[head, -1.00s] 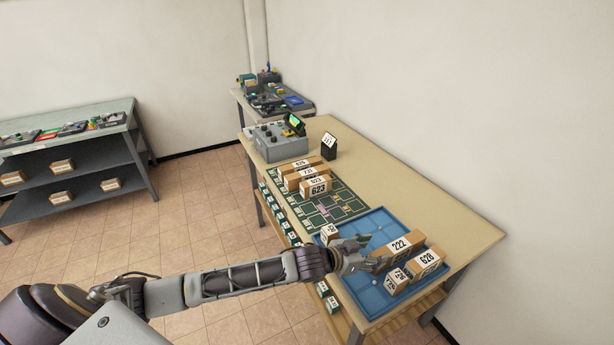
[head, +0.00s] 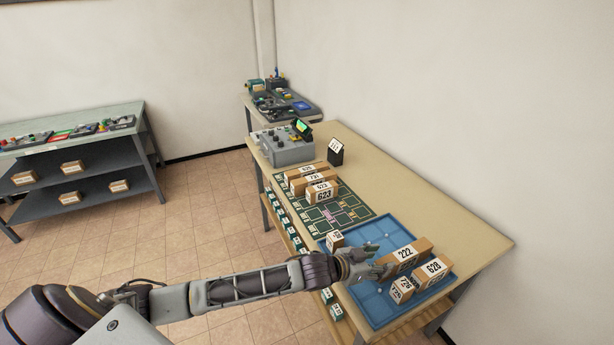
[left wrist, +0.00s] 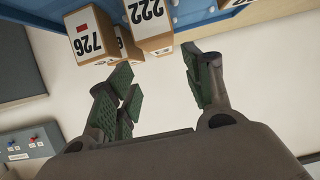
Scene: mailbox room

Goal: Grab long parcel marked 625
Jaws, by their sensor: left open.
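Several long brown parcels lie side by side at the far end of the green mat. The farthest parcel (head: 306,170) carries a small label that seems to read 625, though its last digit is hard to read. In front of it are parcels that seem to read 731 (head: 313,178), 622 (head: 320,186) and 623 (head: 325,195). My left gripper (head: 378,262) is open and empty over the blue tray, close to the parcel marked 222 (head: 408,256). In the left wrist view, its spread fingers (left wrist: 158,75) have parcels 222 (left wrist: 150,20) and 726 (left wrist: 90,35) just beyond them. My right gripper is out of view.
The blue tray (head: 385,318) also holds parcel 628 (head: 433,268), small boxes (head: 402,290) and another small box (head: 335,240). A grey device (head: 285,147) and a small black sign (head: 336,152) stand beyond the mat (head: 345,212). The table's right side (head: 440,210) is clear.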

